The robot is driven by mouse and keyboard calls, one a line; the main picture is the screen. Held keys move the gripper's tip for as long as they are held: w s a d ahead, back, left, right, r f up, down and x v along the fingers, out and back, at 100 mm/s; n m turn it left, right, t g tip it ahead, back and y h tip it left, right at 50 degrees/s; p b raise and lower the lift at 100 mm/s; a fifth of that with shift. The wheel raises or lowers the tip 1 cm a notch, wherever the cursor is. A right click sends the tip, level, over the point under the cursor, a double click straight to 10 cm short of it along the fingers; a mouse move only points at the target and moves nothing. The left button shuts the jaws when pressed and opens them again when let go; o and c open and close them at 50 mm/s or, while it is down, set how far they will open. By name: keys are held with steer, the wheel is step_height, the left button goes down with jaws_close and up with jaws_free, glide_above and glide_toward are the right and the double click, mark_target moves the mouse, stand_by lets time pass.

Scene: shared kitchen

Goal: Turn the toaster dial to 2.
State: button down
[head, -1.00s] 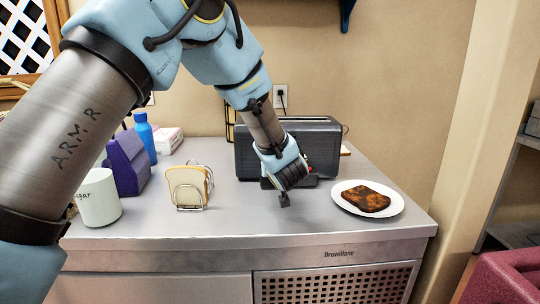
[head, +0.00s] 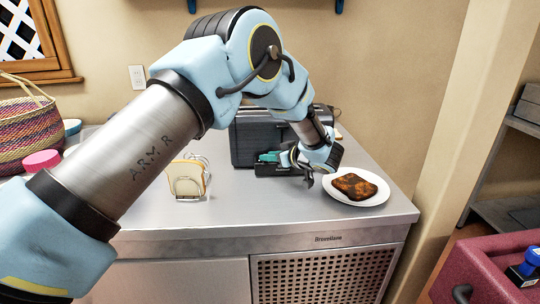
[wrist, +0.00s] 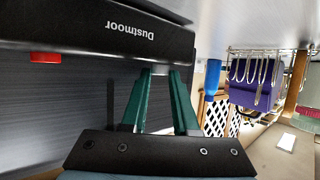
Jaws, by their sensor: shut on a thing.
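The dark toaster (head: 250,135) stands at the back of the steel counter. In the wrist view its body (wrist: 50,100) fills the left, with an upside-down "Dustmoor" label (wrist: 130,28) and a red lever (wrist: 46,57). My gripper (head: 263,157) is low at the toaster's front, its teal fingers pointing left in the head view. In the wrist view the fingertips (wrist: 160,70) close together at the toaster, on what appears to be the dial. The dial is mostly hidden between them, and its setting cannot be read.
A plate (head: 343,199) with dark toast (head: 354,186) sits close to the right of my gripper. A toast rack (head: 188,182) with bread stands to the left. A woven basket (head: 30,135) and pink lid (head: 41,160) are farther left. The counter's front strip is clear.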

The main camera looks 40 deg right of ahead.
stand_by(0.3)
steer(key=c, duration=0.9)
jaws_free()
steer(key=shift+c, duration=0.2)
steer(key=shift+s+r, duration=0.1)
steer(key=shift+s, duration=0.35)
steer(key=b+v, duration=0.3)
steer(key=v, duration=0.6)
steer(key=shift+s+r, duration=0.2)
steer(key=shift+s, duration=0.15)
